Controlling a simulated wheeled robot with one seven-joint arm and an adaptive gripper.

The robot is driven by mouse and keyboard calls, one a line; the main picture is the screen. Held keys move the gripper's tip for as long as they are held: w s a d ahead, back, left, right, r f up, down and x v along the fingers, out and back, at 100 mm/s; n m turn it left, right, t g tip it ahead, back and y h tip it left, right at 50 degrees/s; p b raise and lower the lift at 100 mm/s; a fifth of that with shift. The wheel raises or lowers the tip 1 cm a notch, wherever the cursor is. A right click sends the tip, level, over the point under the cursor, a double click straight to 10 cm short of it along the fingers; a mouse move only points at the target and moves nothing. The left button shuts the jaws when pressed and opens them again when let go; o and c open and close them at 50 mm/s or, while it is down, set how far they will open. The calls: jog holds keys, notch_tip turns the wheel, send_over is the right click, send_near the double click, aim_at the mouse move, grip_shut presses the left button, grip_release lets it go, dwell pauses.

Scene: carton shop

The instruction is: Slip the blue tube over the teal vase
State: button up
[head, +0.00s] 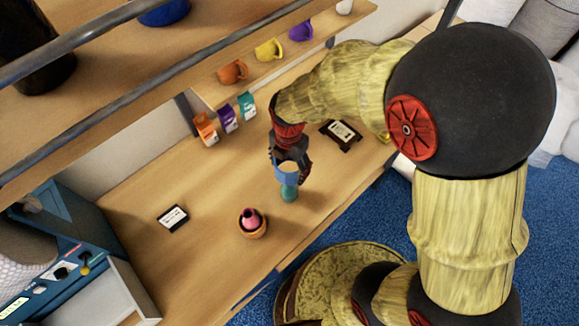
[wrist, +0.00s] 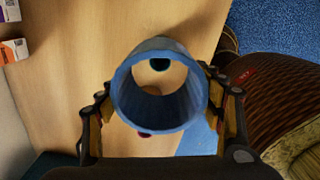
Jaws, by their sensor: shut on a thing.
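My gripper (head: 288,160) is shut on the blue tube (head: 287,176), with a finger on each side of it. In the wrist view the tube (wrist: 133,102) is open-ended, and I look down through it. The teal vase (head: 289,193) stands upright on the table, just below the tube in the head view. Its dark round mouth with a teal rim (wrist: 160,64) shows through the tube, near the upper side of the opening, off centre. The tube hides part of the vase, and I cannot tell whether its lower edge is around the vase top.
A pink vase in an orange bowl (head: 252,224) stands to the left and nearer. Cartons (head: 228,120) stand by the shelf, which holds mugs (head: 268,49). A black stand (head: 341,134) lies right, a small framed card (head: 173,218) left. The table between is clear.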

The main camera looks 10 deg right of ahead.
aim_at(289, 193)
jog(key=shift+f+b, duration=6)
jog(key=shift+f, duration=3.5)
jog(key=o, duration=0.7)
jog(key=shift+o, duration=0.6)
jog(key=shift+s+f, duration=0.1)
notch_tip(289, 193, up, 10)
jog(key=p, duration=0.7)
